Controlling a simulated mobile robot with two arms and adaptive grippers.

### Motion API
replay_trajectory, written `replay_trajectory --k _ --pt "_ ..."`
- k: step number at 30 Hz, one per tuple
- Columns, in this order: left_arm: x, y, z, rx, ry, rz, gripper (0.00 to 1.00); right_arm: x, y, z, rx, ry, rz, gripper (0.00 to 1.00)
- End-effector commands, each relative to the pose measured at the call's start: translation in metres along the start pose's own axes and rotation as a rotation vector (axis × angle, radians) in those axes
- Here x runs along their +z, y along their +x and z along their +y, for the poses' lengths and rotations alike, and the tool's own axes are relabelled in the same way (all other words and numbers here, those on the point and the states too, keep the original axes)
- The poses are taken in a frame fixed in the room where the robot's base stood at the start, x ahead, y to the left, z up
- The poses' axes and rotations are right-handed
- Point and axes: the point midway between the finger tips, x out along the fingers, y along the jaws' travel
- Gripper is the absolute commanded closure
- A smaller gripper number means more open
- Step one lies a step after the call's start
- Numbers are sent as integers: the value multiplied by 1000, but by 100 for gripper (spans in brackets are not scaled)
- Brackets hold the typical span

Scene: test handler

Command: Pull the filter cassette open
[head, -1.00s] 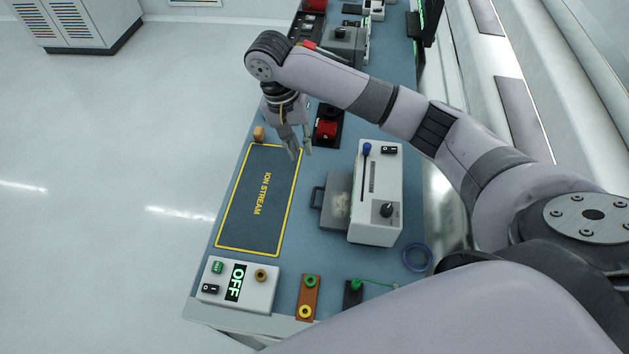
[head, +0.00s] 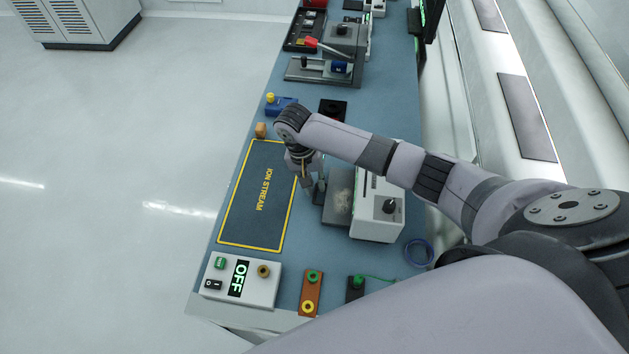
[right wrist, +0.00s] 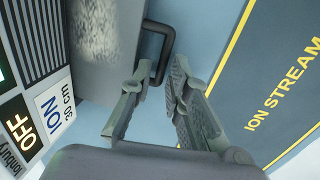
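The filter cassette (head: 338,198) is a flat grey slab with a mottled patch, sticking out from the left side of a white unit (head: 377,226). Its dark U-shaped handle (right wrist: 168,48) shows in the right wrist view, on the edge of the cassette (right wrist: 95,45). My right gripper (head: 313,190) is at the handle, pointing down. In the right wrist view my right gripper (right wrist: 161,72) has its fingers apart, one on each side of the handle's outer bar. I cannot tell whether either touches it. In the head view the arm hides part of the white unit's top. My left gripper is not in view.
A dark mat (head: 255,205) marked ION STREAM lies left of the gripper. A white box (head: 240,280) reading OFF stands at the front left. A blue ring (head: 418,252) lies right of the unit.

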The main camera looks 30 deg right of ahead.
Motion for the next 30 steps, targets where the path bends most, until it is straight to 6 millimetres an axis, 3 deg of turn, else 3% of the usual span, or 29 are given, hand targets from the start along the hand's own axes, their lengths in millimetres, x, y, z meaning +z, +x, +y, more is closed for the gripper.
replay_trajectory --k 8,15,30 --pt "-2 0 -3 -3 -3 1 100 0 1 0 0 -1 0 84" --pt "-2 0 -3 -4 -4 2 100 0 1 0 0 -1 0 100" --pt "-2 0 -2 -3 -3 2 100 0 1 0 -1 0 0 100"
